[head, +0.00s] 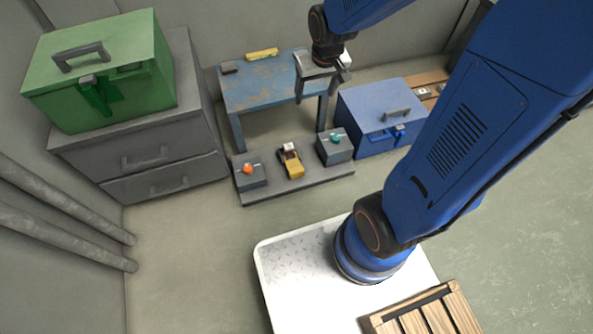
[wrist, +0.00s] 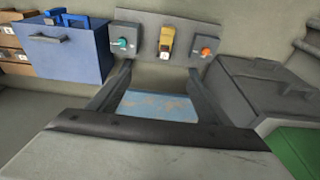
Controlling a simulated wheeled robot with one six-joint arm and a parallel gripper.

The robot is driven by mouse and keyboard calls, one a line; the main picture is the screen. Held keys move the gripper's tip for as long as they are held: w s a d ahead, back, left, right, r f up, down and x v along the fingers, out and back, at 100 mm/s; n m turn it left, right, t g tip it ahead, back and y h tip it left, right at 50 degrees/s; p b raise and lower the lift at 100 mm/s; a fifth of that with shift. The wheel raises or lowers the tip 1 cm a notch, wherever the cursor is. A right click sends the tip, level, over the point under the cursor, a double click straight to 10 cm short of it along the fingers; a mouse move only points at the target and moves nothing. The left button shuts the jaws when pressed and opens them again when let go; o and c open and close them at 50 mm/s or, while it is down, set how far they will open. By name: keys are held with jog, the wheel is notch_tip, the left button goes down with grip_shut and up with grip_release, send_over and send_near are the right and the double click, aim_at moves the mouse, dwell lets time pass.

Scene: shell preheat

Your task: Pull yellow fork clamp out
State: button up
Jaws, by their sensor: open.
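The yellow fork clamp (head: 292,167) appears to be the yellow piece with a white and red end, at the middle of a low grey panel (head: 310,181). In the wrist view the yellow piece (wrist: 167,40) shows upper centre, beyond my fingers. My gripper (head: 316,88) is open and empty, with its two grey fingers (wrist: 158,72) spread wide. It hangs over the right part of the worn blue table (head: 270,92), apart from the yellow piece. Whether the piece has prongs is too small to tell.
Grey boxes with an orange knob (head: 247,169) and a teal knob (head: 335,138) flank the yellow piece. A blue chest (head: 370,107) stands right, a grey drawer cabinet (head: 150,150) with a green box (head: 120,60) left. Another yellow object (head: 262,54) lies on the table.

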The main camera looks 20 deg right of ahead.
jog(key=w+a+f+g, duration=0.1)
jog(key=w+f, duration=0.2)
jog(key=f, duration=0.6)
jog(key=w+a+f, duration=0.1)
jog(key=w+f, duration=0.2)
jog(key=f, duration=0.5)
jog(key=g, duration=0.2)
send_near(297, 170)
jog(key=shift+a+f, duration=0.15)
jog(key=shift+f, duration=5.2)
